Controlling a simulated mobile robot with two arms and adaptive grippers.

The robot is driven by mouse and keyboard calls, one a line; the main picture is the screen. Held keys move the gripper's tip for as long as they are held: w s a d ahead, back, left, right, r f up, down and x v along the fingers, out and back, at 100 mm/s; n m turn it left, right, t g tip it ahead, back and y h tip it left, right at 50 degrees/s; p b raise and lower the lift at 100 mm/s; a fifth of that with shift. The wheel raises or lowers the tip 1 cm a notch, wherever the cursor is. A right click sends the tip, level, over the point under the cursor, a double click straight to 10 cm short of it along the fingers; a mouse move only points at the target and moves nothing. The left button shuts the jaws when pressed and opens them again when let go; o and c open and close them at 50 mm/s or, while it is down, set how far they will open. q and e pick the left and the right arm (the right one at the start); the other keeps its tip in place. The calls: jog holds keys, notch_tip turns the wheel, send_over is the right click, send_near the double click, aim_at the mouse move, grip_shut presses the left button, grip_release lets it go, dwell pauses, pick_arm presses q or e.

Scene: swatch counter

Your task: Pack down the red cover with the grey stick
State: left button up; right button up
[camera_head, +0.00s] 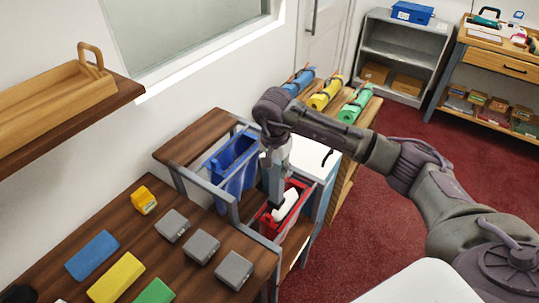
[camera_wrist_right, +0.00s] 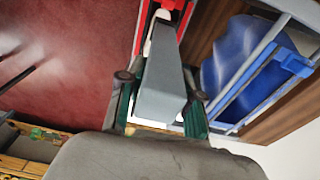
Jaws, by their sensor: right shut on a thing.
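The red cover (camera_head: 263,226) lines an open bin at the counter's right end, with a white object (camera_head: 287,206) lying in it. The cover also shows at the top of the right wrist view (camera_wrist_right: 139,27). My right gripper (camera_head: 273,155) is above this bin, shut on the grey stick (camera_head: 273,180). The stick points down into the bin beside the white object; its lower tip is hard to make out. In the right wrist view the stick (camera_wrist_right: 165,70) runs away from between the fingers. My left gripper is not in view.
A blue-lined bin (camera_head: 228,178) stands just left of the red one, with grey metal rails around both. Grey blocks (camera_head: 202,246) and coloured swatches (camera_head: 117,277) lie on the wooden counter. Blue, yellow and green rolls (camera_head: 325,93) lie behind.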

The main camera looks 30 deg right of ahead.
aim_at(277, 197)
jog(key=shift+s+a+f+b, duration=0.1)
jog(key=shift+s+f+b, duration=0.3)
jog(key=shift+f, duration=0.2)
jog(key=shift+w+f+b, duration=0.1)
jog(key=shift+f+b, duration=0.3)
jog(key=shift+f, duration=0.8)
jog(key=shift+f+b, duration=0.35)
jog(key=shift+b, duration=0.05)
jog(key=shift+f+b, duration=3.65)
jog(key=shift+f, duration=0.6)
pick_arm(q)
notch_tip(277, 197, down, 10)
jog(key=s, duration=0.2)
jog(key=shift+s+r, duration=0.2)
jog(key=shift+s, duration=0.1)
pick_arm(e)
jog(key=shift+r, duration=0.1)
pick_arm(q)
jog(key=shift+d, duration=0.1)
